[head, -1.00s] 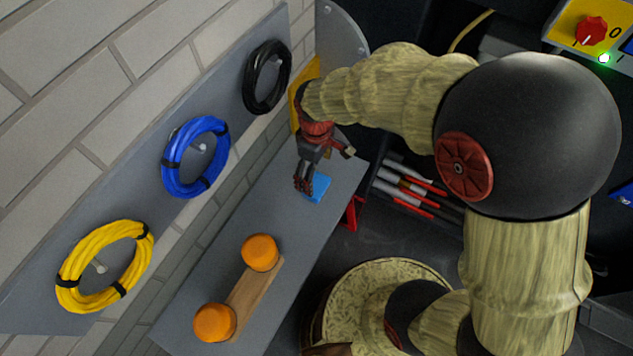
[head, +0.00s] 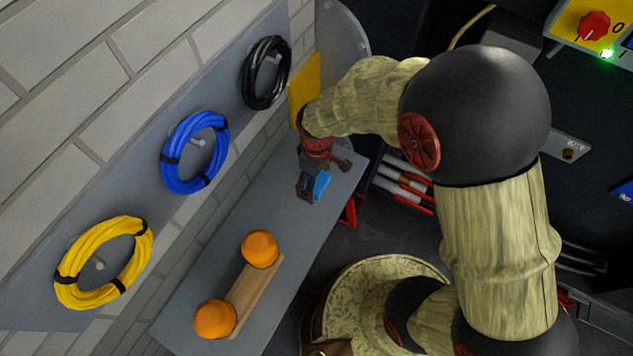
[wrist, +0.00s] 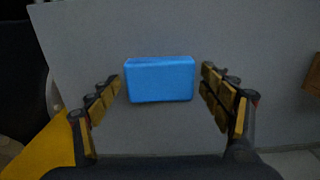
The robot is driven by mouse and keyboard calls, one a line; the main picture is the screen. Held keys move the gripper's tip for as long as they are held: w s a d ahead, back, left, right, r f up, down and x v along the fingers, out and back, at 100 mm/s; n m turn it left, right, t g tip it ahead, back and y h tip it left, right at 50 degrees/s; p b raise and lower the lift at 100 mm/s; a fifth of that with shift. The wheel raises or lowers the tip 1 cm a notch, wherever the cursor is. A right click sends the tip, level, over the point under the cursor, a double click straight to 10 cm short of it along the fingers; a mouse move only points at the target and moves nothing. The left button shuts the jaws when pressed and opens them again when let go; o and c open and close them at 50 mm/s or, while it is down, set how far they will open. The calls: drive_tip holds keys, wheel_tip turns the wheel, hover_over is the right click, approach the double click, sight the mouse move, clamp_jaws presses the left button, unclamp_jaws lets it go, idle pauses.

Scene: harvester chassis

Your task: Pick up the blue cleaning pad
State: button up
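The blue cleaning pad (head: 322,184) lies on the grey shelf (head: 215,225) near its far right end. My gripper (head: 306,192) is over that end of the shelf and hides part of the pad in the head view. In the wrist view the pad (wrist: 160,79) is a small blue block, centred between the fingers of my gripper (wrist: 162,88). The fingers are spread apart, with a visible gap on each side of the pad. They do not touch it, and nothing is held.
A wooden piece with two orange knobs (head: 259,249) rests on the near part of the shelf. Yellow (head: 100,263), blue (head: 195,152) and black (head: 266,72) cable coils hang on the wall panel beside it. A yellow panel (head: 304,88) stands behind my wrist.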

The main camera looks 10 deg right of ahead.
drive_tip(key=c, duration=1)
drive_tip(key=shift+o, duration=0.2)
drive_tip(key=shift+r, duration=0.1)
drive_tip(key=shift+r, duration=0.45)
wheel_tip(320, 180, up, 2)
drive_tip(key=shift+r, duration=0.2)
drive_tip(key=s+d+r, duration=0.6)
drive_tip(key=s+r, duration=0.3)
drive_tip(key=s, duration=0.3)
drive_tip(key=shift+s+r+p, duration=0.3)
drive_tip(key=shift+s+p, duration=0.05)
